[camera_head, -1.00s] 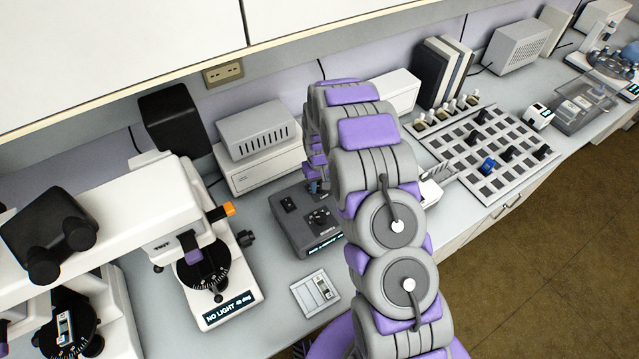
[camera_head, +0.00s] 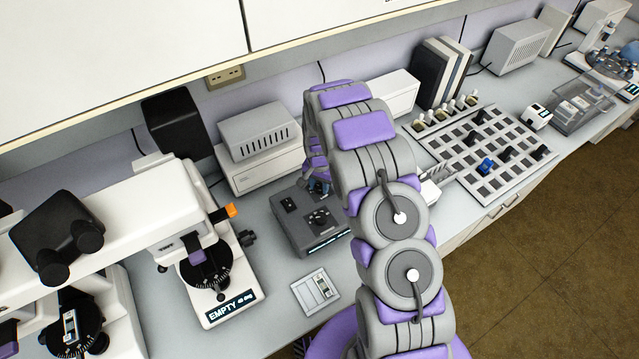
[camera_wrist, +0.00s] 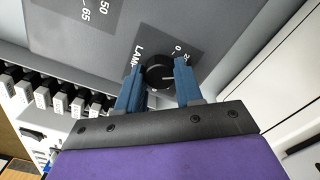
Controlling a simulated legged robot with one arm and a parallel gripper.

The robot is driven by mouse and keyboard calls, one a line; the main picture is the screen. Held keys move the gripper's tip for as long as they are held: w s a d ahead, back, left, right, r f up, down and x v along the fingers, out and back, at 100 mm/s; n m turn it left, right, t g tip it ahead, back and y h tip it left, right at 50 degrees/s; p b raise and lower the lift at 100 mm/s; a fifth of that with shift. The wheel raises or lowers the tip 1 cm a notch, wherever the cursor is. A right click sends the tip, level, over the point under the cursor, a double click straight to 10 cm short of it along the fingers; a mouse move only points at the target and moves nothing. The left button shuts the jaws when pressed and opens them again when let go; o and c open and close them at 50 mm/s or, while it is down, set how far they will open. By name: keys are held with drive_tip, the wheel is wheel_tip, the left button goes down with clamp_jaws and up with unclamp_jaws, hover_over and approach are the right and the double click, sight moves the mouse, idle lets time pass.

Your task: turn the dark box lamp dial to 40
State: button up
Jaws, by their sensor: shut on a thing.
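The dark box (camera_head: 292,228) stands on the bench, left of my arm in the head view. My gripper (camera_head: 319,188) reaches down at its back right part. In the wrist view, my blue fingers (camera_wrist: 158,84) are shut on the round black lamp dial (camera_wrist: 157,74), one on each side. The dial has a white pointer line directed roughly right in the picture. Beside it are the partly covered word LAMP and the marks 0 and 20; other marks are hidden. The exact setting cannot be read. The head view hides this dial behind my gripper.
Another black dial (camera_head: 320,218) and a switch (camera_head: 289,203) are on the box. A white microscope (camera_head: 205,275) stands left, its display (camera_head: 229,307) reading EMPTY 45 deg. A small pale slide holder (camera_head: 316,292) lies in front. A slotted tray (camera_head: 478,180) is to the right.

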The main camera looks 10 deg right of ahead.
sight(319, 186)
drive_tip(key=shift+w+m, duration=0.1)
drive_tip(key=shift+m, duration=1.2)
drive_tip(key=o, duration=1)
drive_tip(key=shift+a, duration=0.1)
drive_tip(key=shift+o, duration=0.2)
drive_tip(key=shift+r, duration=0.1)
wheel_tip(319, 186, up, 17)
drive_tip(key=p, duration=0.1)
